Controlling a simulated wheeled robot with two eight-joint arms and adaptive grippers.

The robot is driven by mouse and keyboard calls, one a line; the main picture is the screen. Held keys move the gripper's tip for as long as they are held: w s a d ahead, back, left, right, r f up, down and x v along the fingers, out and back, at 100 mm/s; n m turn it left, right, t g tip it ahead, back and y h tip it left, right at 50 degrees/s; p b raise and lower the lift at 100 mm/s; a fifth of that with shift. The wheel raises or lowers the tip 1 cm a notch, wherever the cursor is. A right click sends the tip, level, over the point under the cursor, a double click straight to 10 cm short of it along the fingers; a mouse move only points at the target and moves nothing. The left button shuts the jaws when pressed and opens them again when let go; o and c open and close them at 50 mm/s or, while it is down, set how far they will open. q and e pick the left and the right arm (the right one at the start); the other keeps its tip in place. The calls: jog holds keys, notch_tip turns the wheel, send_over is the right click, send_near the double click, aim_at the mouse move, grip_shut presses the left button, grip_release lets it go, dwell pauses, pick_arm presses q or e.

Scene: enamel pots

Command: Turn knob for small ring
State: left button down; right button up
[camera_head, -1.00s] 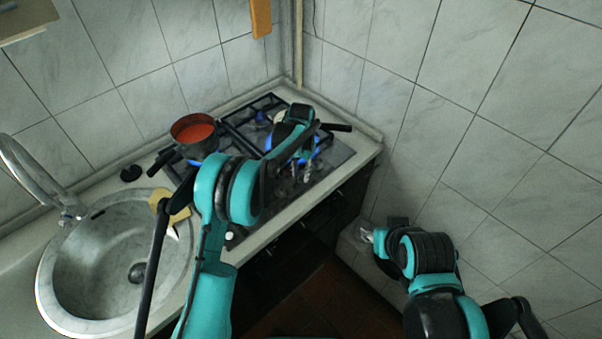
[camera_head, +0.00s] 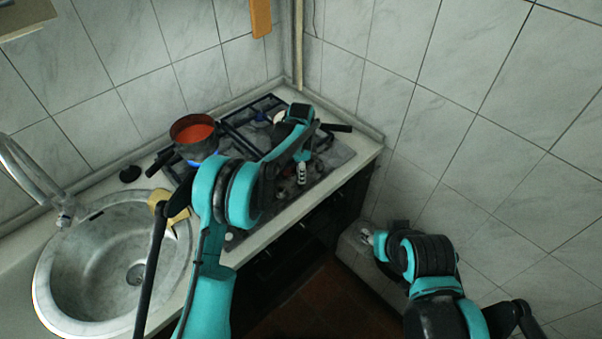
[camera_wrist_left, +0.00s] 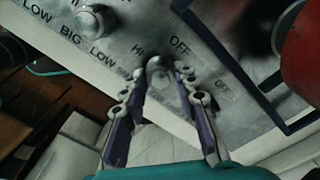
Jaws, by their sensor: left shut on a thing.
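The stove (camera_head: 338,155) is on the counter; its control panel fills much of the left wrist view (camera_wrist_left: 125,40). My left gripper (camera_head: 301,174) reaches down to the front of the stove. In the left wrist view, my left gripper (camera_wrist_left: 160,82) is shut on a round metal knob (camera_wrist_left: 157,66), with one finger on each side. The panel around it reads "HI" and "OFF". Another knob (camera_wrist_left: 95,20) is to the left, near "LOW" and "BIG". My right gripper (camera_head: 369,237) is low by the wall, away from the stove; its fingers are too small to read.
A pot with red contents (camera_head: 195,134) stands on the left of the stove, with some blue flame under it. A pan handle (camera_head: 336,127) points right behind my left arm. A red pot (camera_wrist_left: 302,48) is close at the right of the wrist view. The sink (camera_head: 115,260) is at left.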

pick_arm(q)
jog(key=shift+m, duration=1)
jog(key=c, duration=1.2)
grip_release()
jog(key=shift+o, duration=0.2)
notch_tip(320, 180, up, 12)
